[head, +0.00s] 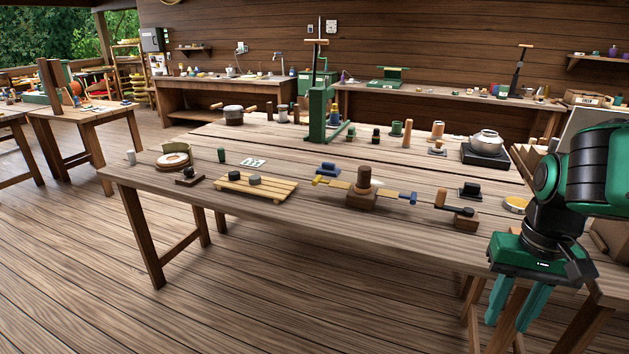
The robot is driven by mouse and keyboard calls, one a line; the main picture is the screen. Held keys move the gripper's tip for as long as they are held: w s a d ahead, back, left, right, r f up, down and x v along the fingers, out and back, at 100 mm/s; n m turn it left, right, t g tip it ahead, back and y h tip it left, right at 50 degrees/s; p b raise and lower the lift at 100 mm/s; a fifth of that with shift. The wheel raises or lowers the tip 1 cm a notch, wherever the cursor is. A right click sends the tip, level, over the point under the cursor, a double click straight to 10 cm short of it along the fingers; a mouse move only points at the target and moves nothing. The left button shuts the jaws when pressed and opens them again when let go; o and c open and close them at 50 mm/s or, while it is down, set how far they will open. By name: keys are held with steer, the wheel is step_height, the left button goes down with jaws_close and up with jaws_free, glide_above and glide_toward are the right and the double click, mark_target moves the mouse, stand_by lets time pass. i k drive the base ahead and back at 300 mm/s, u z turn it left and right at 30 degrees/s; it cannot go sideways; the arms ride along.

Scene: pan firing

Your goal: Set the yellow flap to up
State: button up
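I cannot tell for certain which part is the yellow flap. A wooden block with a round post (364,177) stands near the front edge of the table, with flat arms out to both sides. The right arm, a yellowish strip (395,193), lies about level and ends in a blue tip. To the right, a dark lever (453,208) on a wooden block has a small yellowish end piece. My gripper (515,308) points down in front of the table's right end, apart from these parts, fingers spread and empty.
A slatted wooden rack (258,187) with dark discs sits on the left of the table (290,222). A green press (318,112) stands behind the middle. A silvery pot (486,142) is at the back right. Open floor lies in front.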

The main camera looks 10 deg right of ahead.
mark_target(345, 186)
steer(key=i, duration=1.3)
